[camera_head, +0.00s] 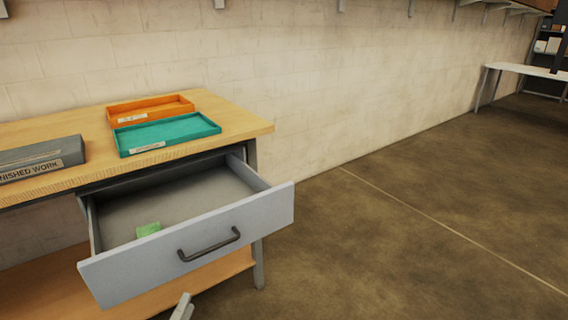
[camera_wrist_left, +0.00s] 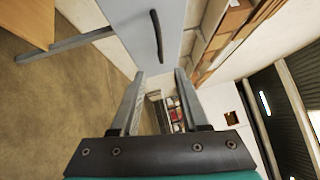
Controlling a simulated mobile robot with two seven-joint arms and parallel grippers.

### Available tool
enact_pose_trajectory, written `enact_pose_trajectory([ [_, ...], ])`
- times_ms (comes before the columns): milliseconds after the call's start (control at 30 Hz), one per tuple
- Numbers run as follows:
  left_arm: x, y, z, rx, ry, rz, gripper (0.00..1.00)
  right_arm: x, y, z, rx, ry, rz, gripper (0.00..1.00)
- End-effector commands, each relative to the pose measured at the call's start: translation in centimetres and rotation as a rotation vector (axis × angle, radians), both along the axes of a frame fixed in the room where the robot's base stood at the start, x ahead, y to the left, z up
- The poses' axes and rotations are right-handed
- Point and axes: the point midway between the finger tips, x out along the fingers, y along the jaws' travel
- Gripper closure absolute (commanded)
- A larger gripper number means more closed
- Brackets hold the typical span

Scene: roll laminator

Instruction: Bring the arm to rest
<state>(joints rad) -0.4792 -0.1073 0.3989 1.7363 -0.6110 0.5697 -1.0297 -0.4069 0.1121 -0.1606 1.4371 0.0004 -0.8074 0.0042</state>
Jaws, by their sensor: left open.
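My left gripper (camera_head: 183,308) barely shows at the bottom edge of the head view, below and in front of the open drawer. In the left wrist view my left gripper (camera_wrist_left: 157,76) is open, with its two fingers apart and nothing between them. The grey drawer (camera_head: 190,243) is pulled out under the bench top, and its dark handle (camera_head: 208,246) is clear of the fingers. The drawer front also shows in the left wrist view (camera_wrist_left: 135,25), beyond the fingertips. A small green item (camera_head: 148,229) lies inside the drawer. My right gripper is not in view.
On the wooden bench (camera_head: 240,122) sit an orange tray (camera_head: 150,108), a teal tray (camera_head: 167,134) and a grey tray labelled finished work (camera_head: 40,158). A lower shelf (camera_head: 60,285) runs beneath. The floor to the right is clear up to a white table (camera_head: 525,70).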

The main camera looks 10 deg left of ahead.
Motion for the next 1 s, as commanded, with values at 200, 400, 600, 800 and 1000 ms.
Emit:
enact_pose_trajectory([
  [200,0.6,-0.9,-4.7,-0.228,0.119,0.004,0.55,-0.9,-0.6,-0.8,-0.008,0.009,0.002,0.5],
  [400,-1.2,-3.9,-15.6,-0.692,0.423,0.085,0.55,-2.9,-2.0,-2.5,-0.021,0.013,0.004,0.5],
  [600,-8.1,-6.3,-25.7,-1.06,0.757,0.313,0.55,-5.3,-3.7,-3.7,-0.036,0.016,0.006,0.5],
  [800,-17.7,-6.1,-31.8,-1.257,1.005,0.655,0.55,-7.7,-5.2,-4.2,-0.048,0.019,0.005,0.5],
  [1000,-23.5,-4.8,-33.7,-1.31,1.094,0.887,0.55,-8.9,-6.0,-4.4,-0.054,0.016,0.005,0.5],
])
